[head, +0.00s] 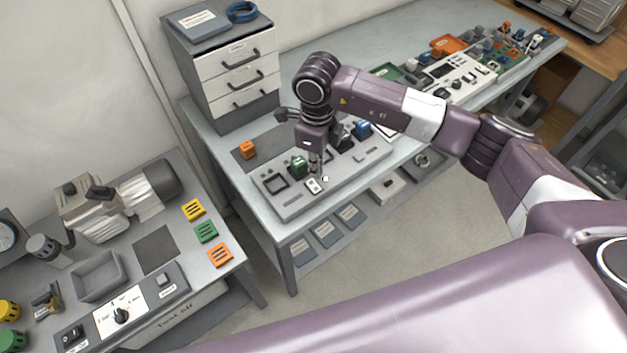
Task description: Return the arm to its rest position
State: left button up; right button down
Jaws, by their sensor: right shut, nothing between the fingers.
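My right arm reaches in from the right, over the middle workbench, and bends down at the wrist. My right gripper (316,171) points down just above the front part of a grey panel (290,209), near a small white switch plate (314,186). Its fingers are close together with nothing seen between them. I cannot tell whether the fingertips touch the panel. A green block (298,165) stands on the panel just left of the gripper. My left gripper is not in view.
An orange block (247,149) sits on a dark mat left of the panel. A drawer cabinet (226,75) stands behind. A blue block (362,130) is right of my wrist. The left bench (200,290) holds a compressor (112,200) and coloured tiles.

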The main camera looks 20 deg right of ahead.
jog(key=shift+r, duration=0.35)
